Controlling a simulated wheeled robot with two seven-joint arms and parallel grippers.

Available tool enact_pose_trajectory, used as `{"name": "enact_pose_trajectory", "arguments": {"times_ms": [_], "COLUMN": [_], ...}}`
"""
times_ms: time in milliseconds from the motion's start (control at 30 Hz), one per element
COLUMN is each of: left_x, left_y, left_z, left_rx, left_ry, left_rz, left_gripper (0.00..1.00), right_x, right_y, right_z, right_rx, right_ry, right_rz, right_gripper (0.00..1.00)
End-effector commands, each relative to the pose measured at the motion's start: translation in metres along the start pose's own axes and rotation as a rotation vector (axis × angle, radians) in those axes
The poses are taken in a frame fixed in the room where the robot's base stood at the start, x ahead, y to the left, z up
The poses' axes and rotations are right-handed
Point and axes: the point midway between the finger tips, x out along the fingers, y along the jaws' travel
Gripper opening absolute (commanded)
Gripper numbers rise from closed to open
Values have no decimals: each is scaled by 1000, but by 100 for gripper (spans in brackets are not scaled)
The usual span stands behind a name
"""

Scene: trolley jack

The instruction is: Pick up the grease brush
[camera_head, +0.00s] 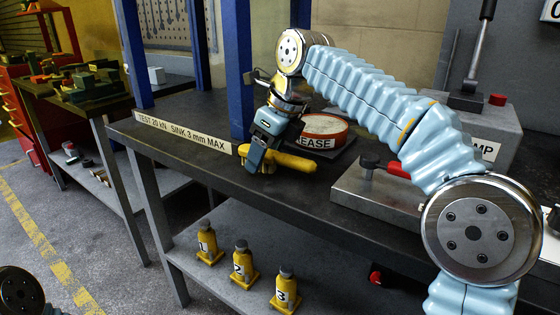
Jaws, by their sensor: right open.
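The grease brush appears to be the yellow-handled thing (294,161) lying on the dark bench top, near its front edge. My right gripper (259,161) points down at its left part, with the jaws open. The fingers cover part of the yellow thing, so I cannot tell whether they are around it or just in front of it. No bristles can be made out. The red-rimmed grease tin (325,125) stands just behind and to the right of it. My left gripper is not in view.
The bench (205,128) has blue posts (237,70) behind my gripper. A grey metal block (375,195) with a red-handled part and a pump unit (465,130) stand right. Several numbered yellow bottle jacks (243,265) stand on the lower shelf. The bench top left of the gripper is clear.

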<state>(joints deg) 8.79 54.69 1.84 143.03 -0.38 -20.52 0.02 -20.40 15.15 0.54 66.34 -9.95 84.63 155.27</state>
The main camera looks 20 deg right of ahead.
Motion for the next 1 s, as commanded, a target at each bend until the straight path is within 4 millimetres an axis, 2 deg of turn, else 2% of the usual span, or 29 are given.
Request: {"name": "enact_pose_trajectory", "arguments": {"times_ms": [167, 500, 600, 867, 1000], "left_x": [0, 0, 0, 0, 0], "left_y": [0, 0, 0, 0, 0], "left_z": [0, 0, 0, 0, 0], "left_rx": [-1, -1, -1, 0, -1], "left_ry": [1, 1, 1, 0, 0], "left_rz": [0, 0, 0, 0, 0], "left_gripper": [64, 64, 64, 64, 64], "right_x": [0, 0, -1, -2, -10], "right_y": [0, 0, 0, 0, 0], "right_z": [0, 0, 0, 1, 5], "right_rx": [0, 0, -1, -1, -1], "right_ry": [0, 0, -1, -1, -2], "right_rz": [0, 0, 0, 0, -1], "right_gripper": [64, 12, 0, 0, 0]}}
